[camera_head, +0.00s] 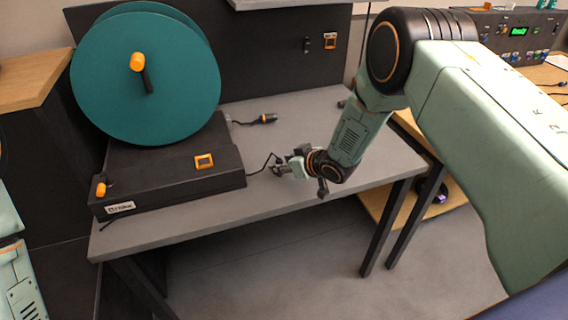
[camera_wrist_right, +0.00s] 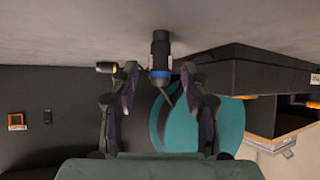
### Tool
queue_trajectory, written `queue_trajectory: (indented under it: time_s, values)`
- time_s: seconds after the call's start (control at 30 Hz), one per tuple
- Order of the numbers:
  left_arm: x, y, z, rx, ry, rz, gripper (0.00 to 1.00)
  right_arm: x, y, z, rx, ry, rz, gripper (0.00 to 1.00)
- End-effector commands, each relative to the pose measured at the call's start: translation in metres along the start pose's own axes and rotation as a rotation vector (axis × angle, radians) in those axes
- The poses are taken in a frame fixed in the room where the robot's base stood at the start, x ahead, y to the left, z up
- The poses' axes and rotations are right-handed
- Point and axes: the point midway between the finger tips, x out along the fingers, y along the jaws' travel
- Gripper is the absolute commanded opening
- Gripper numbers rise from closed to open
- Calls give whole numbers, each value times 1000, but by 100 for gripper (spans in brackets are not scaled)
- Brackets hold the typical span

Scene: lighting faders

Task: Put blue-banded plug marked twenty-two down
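The blue-banded plug (camera_wrist_right: 160,62) is black with a blue ring and shows in the right wrist view against the grey tabletop, its thin cable trailing toward the wrist. Any number on it is too small to read. My right gripper (camera_wrist_right: 159,72) has its two fingers spread either side of the plug, with a visible gap on each side. In the head view my right gripper (camera_head: 284,168) is low over the grey table (camera_head: 325,110), right of the black reel box, and mostly hides the plug. My left gripper is out of view.
A teal cable reel (camera_head: 150,95) stands on a black box (camera_head: 170,182) at the left of the table. A second dark plug with an orange band (camera_head: 266,119) lies farther back. The table's front edge is close to my right gripper. The table's middle is mostly clear.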

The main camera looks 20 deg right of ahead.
Motion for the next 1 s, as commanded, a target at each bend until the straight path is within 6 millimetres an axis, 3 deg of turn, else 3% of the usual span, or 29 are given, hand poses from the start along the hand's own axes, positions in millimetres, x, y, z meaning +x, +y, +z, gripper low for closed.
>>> queue_trajectory:
  time_s: [0.4, 1.0]
  values:
    - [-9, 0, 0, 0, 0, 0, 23, -7, 0, -9, 0, 0, 0, 47]
    - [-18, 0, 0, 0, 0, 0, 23, -105, 0, -7, 4, 1, 0, 47]
